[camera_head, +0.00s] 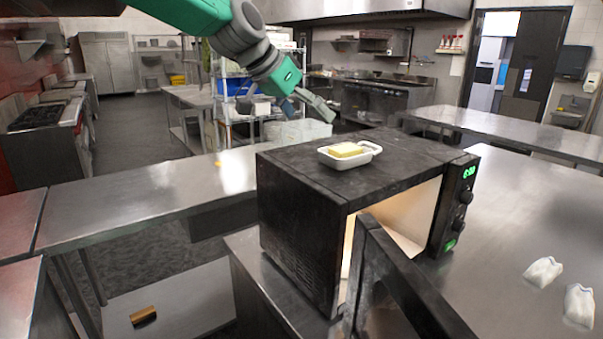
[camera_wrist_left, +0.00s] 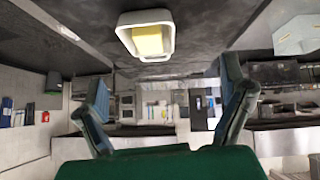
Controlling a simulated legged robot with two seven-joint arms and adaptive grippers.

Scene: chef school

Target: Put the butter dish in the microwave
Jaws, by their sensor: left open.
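The white butter dish (camera_head: 349,155) with a yellow block of butter (camera_head: 345,149) sits on top of the dark microwave (camera_head: 300,200). The microwave door (camera_head: 400,285) is open toward the front, and its lit inside (camera_head: 400,228) shows empty where visible. My left gripper (camera_head: 308,110) is above and behind the dish, apart from it. In the left wrist view its two fingers (camera_wrist_left: 168,100) are spread with nothing between them, and the butter dish (camera_wrist_left: 146,36) shows beyond them near the top. My right gripper is not in view.
The microwave stands on a steel counter (camera_head: 500,215). Two white crumpled cloth-like things (camera_head: 543,271) lie at the right. A small brown block (camera_head: 143,315) lies on a lower shelf at the left. The open door juts out over the counter's front.

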